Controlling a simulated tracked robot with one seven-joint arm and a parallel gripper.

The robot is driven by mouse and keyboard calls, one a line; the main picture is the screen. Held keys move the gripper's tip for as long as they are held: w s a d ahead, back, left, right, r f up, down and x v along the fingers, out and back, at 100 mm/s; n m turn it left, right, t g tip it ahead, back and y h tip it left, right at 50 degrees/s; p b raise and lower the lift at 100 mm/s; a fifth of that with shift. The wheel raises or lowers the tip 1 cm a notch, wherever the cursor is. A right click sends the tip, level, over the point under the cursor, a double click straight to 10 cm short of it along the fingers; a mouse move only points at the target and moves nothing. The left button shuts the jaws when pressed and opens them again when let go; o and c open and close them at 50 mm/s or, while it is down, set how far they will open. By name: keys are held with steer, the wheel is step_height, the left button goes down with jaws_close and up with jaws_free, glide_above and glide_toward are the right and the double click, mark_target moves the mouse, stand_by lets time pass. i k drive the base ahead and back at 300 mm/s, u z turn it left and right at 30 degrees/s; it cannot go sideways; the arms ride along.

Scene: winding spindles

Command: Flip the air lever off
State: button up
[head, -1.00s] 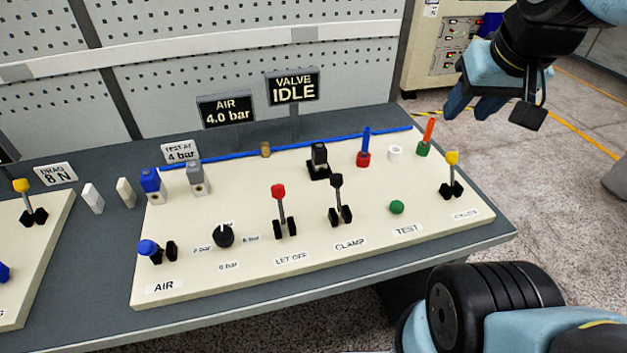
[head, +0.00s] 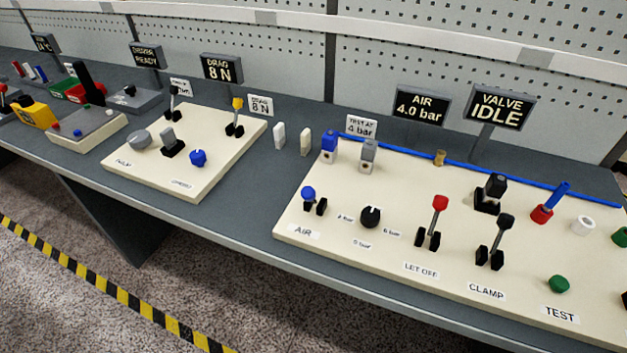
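The air lever (head: 309,194) has a blue knob and a black bracket. It stands at the left front of the right-hand cream panel (head: 330,235), above the label AIR (head: 303,231). Its knob leans toward the left of the bracket. The sign behind the panel reads AIR 4.0 bar (head: 421,105), and the one beside it reads VALVE IDLE (head: 498,107). My gripper is not in the current head view.
Near the air lever are a black dial (head: 370,217), a red-knobbed LET OFF lever (head: 439,203) and a black CLAMP lever (head: 506,222). Blue and grey blocks stand behind it. Another cream panel (head: 195,185) lies left. Bare grey bench (head: 245,205) separates the panels.

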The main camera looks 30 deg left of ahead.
mark_target(308, 193)
steer(key=z, duration=1)
steer(key=i, duration=0.1)
steer(key=u, duration=2.9)
steer(key=k, duration=0.9)
steer(key=u, duration=0.1)
steer(key=i, duration=0.9)
steer(key=u, duration=0.5)
